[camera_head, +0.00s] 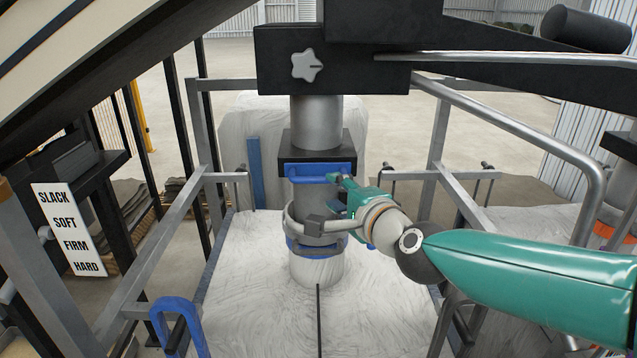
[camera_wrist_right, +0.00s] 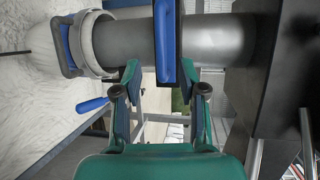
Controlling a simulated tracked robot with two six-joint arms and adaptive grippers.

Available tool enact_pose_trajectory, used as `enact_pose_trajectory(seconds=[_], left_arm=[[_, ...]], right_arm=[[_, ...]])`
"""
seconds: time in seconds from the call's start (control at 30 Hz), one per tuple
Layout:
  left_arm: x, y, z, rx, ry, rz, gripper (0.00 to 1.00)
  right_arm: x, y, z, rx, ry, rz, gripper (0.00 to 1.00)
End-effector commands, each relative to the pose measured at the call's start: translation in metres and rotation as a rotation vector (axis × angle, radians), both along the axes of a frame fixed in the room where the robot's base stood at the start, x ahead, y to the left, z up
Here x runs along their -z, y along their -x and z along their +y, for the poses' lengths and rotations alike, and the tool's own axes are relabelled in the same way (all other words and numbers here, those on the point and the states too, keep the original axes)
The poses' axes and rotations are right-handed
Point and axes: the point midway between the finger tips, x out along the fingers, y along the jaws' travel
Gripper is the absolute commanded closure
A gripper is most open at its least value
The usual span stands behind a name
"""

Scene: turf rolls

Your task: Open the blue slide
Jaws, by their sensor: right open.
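The blue slide (camera_head: 320,173) is a blue bar on the front of a dark block around the grey vertical pipe. In the right wrist view the blue bar (camera_wrist_right: 165,50) stands between the two fingertips, with a gap on each side. My right gripper (camera_head: 345,187) reaches in from the right to just in front of the slide's right part. It also shows in the right wrist view (camera_wrist_right: 162,76), open and holding nothing. I cannot tell how far the slide is pushed in. My left gripper is not in view.
Below, the pipe has a pale clamp ring (camera_head: 315,227) with blue parts, ending at a white bag (camera_head: 255,300). Grey frame rails (camera_head: 500,115) flank it on both sides. A sign (camera_head: 70,230) reads SLACK, SOFT, FIRM, HARD. A blue loop (camera_head: 160,318) is at lower left.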

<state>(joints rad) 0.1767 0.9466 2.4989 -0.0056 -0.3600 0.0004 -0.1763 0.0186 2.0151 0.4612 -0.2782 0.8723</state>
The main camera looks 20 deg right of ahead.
Motion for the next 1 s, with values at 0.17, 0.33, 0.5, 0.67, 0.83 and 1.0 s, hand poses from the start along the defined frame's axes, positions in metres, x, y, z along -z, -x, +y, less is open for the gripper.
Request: enact_pose_trajectory(seconds=[0.17, 0.33, 0.5, 0.67, 0.83, 1.0], left_arm=[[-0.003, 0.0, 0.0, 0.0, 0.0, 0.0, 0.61], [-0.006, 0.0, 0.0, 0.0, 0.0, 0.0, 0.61], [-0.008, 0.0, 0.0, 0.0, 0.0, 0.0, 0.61], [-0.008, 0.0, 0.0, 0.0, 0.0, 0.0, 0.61], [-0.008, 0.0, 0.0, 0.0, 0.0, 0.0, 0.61], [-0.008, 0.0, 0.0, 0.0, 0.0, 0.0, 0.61]], right_arm=[[0.007, -0.039, 0.004, 0.001, 0.001, 0.002, 0.59], [0.012, -0.066, 0.007, 0.002, 0.001, 0.002, 0.59], [0.015, -0.08, 0.008, 0.002, 0.0, 0.001, 0.59], [0.016, -0.084, 0.009, 0.002, 0.0, 0.0, 0.59], [0.016, -0.084, 0.008, 0.003, 0.001, 0.0, 0.59], [0.016, -0.083, 0.008, 0.003, 0.001, 0.0, 0.82]])
